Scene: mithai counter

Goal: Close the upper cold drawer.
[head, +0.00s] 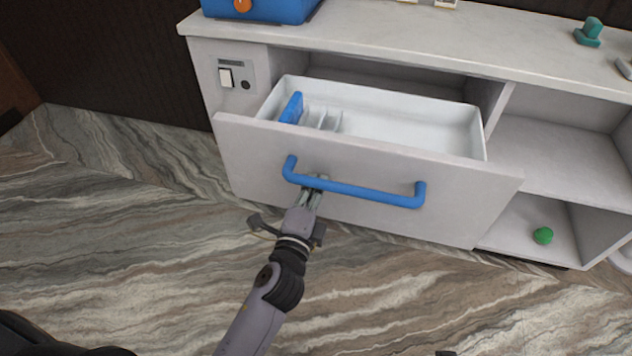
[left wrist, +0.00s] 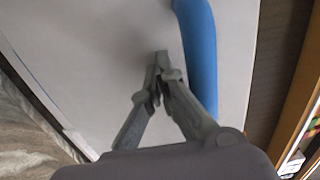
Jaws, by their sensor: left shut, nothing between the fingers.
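The upper cold drawer (head: 452,184) stands pulled out from the white counter, its white inner tray (head: 408,131) open to view. A blue bar handle (head: 365,193) runs across its front; part of the handle also shows in the left wrist view (left wrist: 200,50). My left gripper (head: 319,184) is shut and empty at the drawer front, by the left part of the handle. In the left wrist view its closed fingertips (left wrist: 160,62) point at the pale front panel (left wrist: 95,50), beside the handle. I cannot tell whether they touch the panel. My right gripper is not in view.
A blue piece (head: 292,108) and pale dividers (head: 323,119) sit in the drawer's left end. Open shelves to the right hold a green ball (head: 543,235). A blue box (head: 262,9) and a teal object (head: 589,32) stand on the countertop. The marble-patterned floor in front is clear.

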